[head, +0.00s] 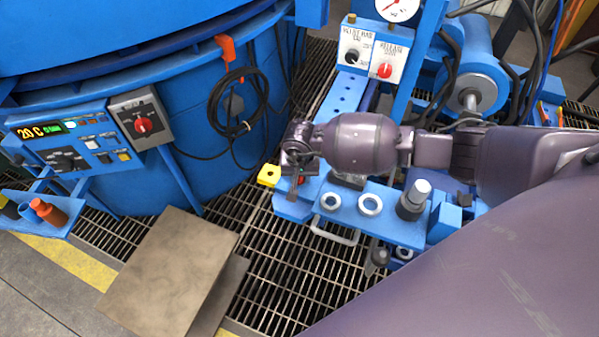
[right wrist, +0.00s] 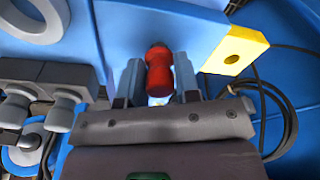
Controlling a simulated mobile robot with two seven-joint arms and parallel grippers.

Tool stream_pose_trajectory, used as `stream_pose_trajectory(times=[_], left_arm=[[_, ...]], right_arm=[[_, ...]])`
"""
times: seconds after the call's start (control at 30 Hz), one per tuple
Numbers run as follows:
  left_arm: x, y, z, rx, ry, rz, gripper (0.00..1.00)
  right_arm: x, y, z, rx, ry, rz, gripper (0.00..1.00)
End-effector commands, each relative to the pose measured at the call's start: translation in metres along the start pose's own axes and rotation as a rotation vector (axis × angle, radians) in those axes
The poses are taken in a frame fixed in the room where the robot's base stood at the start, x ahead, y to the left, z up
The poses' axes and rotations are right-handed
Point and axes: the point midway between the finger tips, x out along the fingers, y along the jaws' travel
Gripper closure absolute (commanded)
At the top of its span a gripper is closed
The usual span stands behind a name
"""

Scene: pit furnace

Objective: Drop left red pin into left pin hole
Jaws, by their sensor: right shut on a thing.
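The red pin (right wrist: 158,72) sits between the two fingers of my right gripper (right wrist: 158,82) in the right wrist view. The gripper is shut on it. In the head view my right gripper (head: 295,182) points down over the left end of the blue bracket (head: 390,222), and the pin is mostly hidden there. A yellow block (right wrist: 235,55) with a dark round hole is at the bracket's end, beside the pin and apart from it. It also shows in the head view (head: 268,175). I cannot tell whether the pin touches the bracket. My left gripper is not in view.
Two pale rings (head: 370,204) and a grey knob (head: 413,200) are on the bracket. A valve and release panel (head: 372,55) stands behind. The blue furnace (head: 130,80) with its control box (head: 75,140) fills the left. Grating and a loose plate (head: 170,270) lie below.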

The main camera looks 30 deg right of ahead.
Motion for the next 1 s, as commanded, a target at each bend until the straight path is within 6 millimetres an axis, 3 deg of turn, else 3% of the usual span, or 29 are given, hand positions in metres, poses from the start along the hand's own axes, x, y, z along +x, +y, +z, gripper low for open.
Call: stream_pose_trajectory(times=[0.33,0.37,0.57,0.83,1.0], left_arm=[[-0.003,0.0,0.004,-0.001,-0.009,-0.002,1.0],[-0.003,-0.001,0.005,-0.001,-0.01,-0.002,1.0],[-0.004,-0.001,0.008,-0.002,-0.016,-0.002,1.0],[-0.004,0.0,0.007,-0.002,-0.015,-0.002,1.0],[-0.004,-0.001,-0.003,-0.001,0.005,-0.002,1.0]], right_arm=[[-0.001,0.0,0.0,0.0,0.001,-0.001,0.97],[-0.001,0.0,0.0,0.0,0.001,-0.001,0.69],[-0.001,0.0,0.0,0.0,0.001,0.0,0.4],[-0.001,0.0,0.0,0.0,0.0,0.0,0.4],[-0.017,-0.001,-0.002,-0.001,0.005,-0.003,0.4]])
